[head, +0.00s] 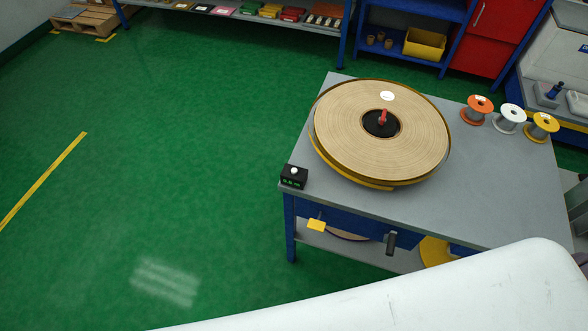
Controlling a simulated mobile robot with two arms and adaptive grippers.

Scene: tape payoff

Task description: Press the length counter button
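The length counter (293,178) is a small black box with a green display on its front. It stands at the left front corner of the grey-topped table. Its button (294,170) is a white round knob on top. A large tape reel (350,145) lies flat on the table behind and to the right of the counter, with a red handle (382,117) at its black hub. Neither of my grippers shows in the head view.
Orange (479,109), white (511,118) and yellow (543,126) spools stand at the table's right back. A yellow tag (316,225) and dark handle (390,243) are at the table's front. A large pale surface covers the lower right. Green floor left of the table is clear.

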